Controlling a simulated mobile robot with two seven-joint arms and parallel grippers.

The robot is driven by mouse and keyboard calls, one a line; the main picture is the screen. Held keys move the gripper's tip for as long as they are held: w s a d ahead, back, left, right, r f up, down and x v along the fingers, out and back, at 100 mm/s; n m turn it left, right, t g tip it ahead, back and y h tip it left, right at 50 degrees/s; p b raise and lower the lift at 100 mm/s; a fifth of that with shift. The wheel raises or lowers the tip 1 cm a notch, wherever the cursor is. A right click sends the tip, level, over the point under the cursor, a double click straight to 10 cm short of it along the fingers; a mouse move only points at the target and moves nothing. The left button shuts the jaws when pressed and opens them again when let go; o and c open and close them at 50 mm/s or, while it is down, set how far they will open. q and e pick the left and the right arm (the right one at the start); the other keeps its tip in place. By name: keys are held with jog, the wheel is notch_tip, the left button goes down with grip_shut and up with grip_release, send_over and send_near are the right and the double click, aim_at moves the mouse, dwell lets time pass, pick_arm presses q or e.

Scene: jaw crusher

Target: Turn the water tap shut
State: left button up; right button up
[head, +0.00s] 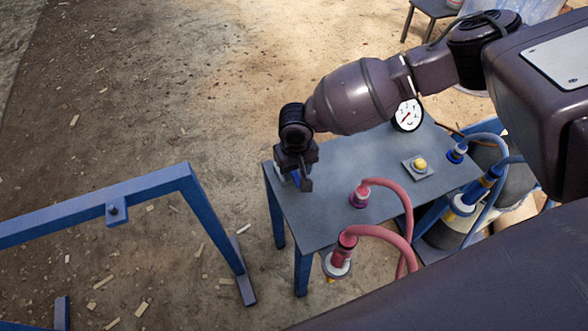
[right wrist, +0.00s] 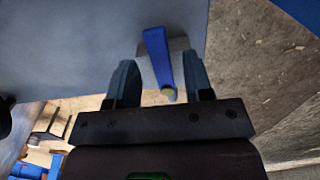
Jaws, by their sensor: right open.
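The water tap's blue lever handle (right wrist: 157,52) shows in the right wrist view, with a yellowish round end at its lower tip and a pale piece beside it. It lies at the edge of the grey table top. My right gripper (right wrist: 161,78) is open, with one finger on each side of the lever; I cannot tell whether either touches it. In the head view my right gripper (head: 300,182) is over the table's left corner and hides most of the tap; only a bit of blue shows. My left gripper is not in view.
A blue frame (head: 150,186) stands at the left, with open dirt ground between.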

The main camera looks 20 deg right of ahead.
jog(key=shift+f, duration=0.35)
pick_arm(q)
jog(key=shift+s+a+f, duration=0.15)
pick_arm(e)
grip_shut()
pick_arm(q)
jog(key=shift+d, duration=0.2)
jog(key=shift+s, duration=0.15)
